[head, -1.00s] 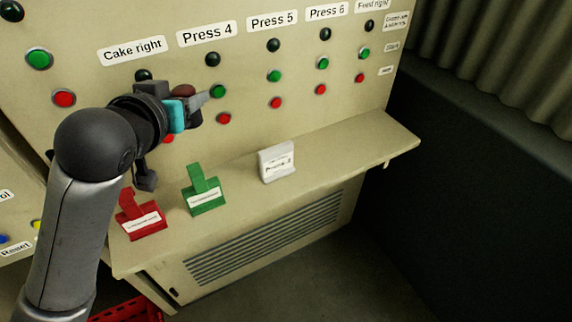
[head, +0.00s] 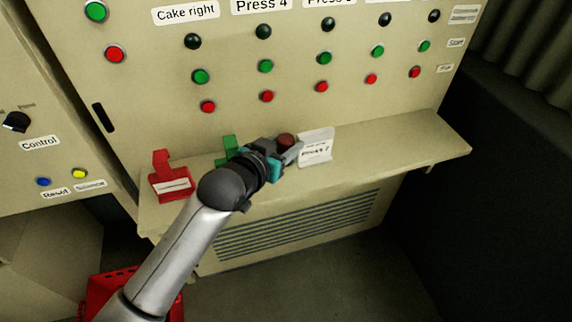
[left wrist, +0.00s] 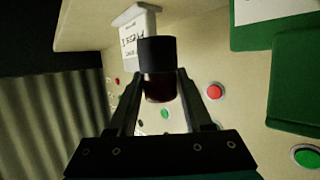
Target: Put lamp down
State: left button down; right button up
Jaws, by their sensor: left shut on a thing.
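The lamp (head: 286,140), a small dark red cylinder, is in my left gripper (head: 290,149) at shelf level in the head view. In the left wrist view the lamp (left wrist: 160,84) sits between the two fingers, with a black end and a dark red body. The left gripper is shut on it. The shelf (head: 405,145) is below and around it; whether the lamp touches the shelf cannot be told. My right gripper is not in view.
A white sign stand (head: 316,148) is just right of the lamp. A green stand (head: 229,147) is partly hidden behind my gripper, and a red stand (head: 171,177) is farther left. The shelf is clear to the right. Buttons line the panel (head: 150,100) above.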

pick_arm(q)
jog(key=shift+f+b, duration=0.7)
jog(key=shift+f, duration=1.85)
jog(key=shift+f, duration=0.15)
jog(key=shift+c, duration=1.6)
grip_release()
jog(key=shift+s+r, duration=0.15)
jog(key=shift+r, duration=0.05)
jog(key=p+v, duration=0.2)
jog(key=v, duration=0.9)
jog(key=shift+s+p, duration=0.3)
jog(key=shift+p, duration=0.05)
jog(key=shift+a+r, duration=0.1)
jog(key=shift+a, duration=0.05)
